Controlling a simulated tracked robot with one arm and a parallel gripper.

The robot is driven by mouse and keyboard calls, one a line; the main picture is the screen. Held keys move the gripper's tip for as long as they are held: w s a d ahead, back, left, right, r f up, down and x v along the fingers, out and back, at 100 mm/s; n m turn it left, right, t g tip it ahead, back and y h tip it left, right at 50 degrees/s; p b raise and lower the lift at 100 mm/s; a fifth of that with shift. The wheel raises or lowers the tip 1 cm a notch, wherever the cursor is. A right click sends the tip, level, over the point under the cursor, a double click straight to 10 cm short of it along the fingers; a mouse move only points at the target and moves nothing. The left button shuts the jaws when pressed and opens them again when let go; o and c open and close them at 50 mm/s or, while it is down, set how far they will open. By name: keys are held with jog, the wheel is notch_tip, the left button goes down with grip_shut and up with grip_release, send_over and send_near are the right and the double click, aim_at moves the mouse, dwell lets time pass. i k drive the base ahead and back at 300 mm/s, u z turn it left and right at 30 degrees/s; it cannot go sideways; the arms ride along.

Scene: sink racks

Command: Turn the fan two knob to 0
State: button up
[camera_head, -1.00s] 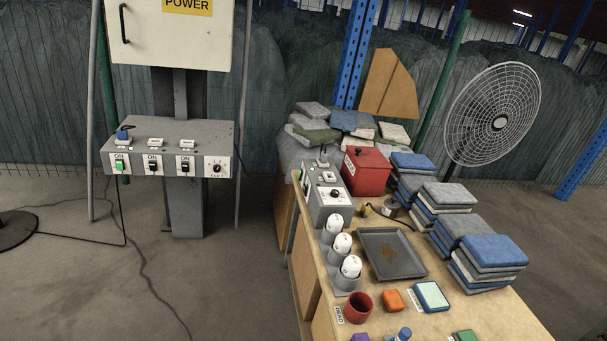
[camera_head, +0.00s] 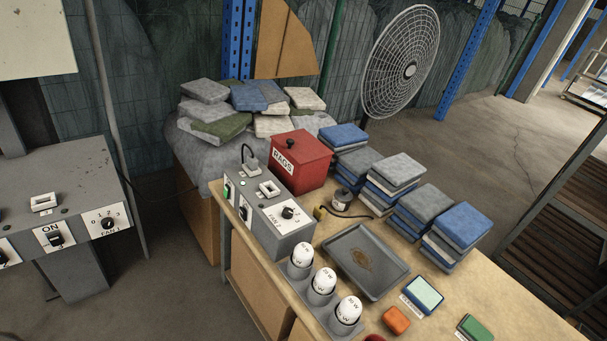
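A grey control box (camera_head: 256,204) stands on the wooden table. Another black knob (camera_head: 108,222), on the grey panel at the left, has a plate that reads FAN 1. A round wire fan (camera_head: 402,62) stands behind the table. My gripper is not in view.
A red RAGS box (camera_head: 300,162), stacked cloths (camera_head: 397,170), a grey tray (camera_head: 366,262) and white bulbs (camera_head: 323,281) in holders crowd the table around the control box. Open floor (camera_head: 170,290) lies between the left panel and the table.

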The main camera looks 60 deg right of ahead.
aim_at(287, 212)
jog(key=z, duration=0.25)
jog(key=i, duration=1)
jog(key=z, duration=0.3)
